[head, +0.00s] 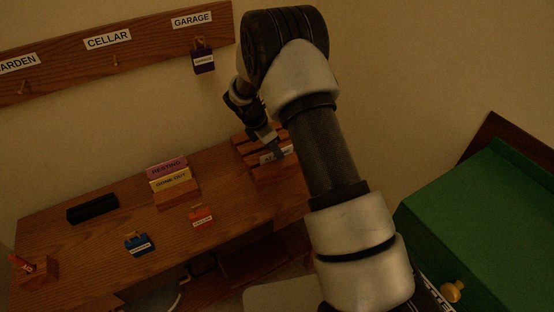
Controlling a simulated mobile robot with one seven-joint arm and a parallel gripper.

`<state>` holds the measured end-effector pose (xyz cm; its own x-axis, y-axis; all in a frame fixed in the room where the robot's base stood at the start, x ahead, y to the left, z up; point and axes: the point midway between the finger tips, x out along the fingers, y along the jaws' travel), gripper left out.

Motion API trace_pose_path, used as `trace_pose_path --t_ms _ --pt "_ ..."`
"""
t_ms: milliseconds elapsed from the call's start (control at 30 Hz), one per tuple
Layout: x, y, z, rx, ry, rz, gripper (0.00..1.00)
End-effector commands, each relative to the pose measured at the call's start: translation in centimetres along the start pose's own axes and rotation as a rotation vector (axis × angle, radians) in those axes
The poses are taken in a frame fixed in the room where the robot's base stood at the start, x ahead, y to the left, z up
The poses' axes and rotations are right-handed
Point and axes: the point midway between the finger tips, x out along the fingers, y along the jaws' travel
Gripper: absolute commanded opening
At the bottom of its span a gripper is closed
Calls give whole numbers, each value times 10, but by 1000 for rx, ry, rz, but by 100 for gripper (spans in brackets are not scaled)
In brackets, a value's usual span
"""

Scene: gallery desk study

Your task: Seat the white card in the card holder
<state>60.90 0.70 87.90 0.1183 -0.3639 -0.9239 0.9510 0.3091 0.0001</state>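A white card with dark lettering (267,160) shows at a stepped wooden rack (272,175) on the right end of the desk. Its right part is partly hidden behind my gripper. My gripper (277,153) reaches down at the rack, its fingertips at the card. I cannot tell whether they grip it or whether the card sits in a slot. Left of it, a small wooden holder (177,194) bears an upright pink card (167,167) and a yellow card (170,179).
A black block (93,209), a blue tag (139,244) and a red tag (202,217) lie on the desk (110,190). A wooden block with a red item (37,270) is at the front left. A labelled key board (60,65) with a purple tag (203,61) hangs above. A green surface (480,220) is at right.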

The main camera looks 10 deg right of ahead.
Motion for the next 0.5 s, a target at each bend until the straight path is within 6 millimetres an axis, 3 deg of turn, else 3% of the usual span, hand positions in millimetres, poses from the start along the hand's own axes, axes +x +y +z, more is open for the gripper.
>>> trace_pose_path --t_ms 100,267,500 --pt "0 0 0 0 0 0 24" --pt "0 0 0 0 0 0 0" --pt "0 0 0 0 0 0 0"
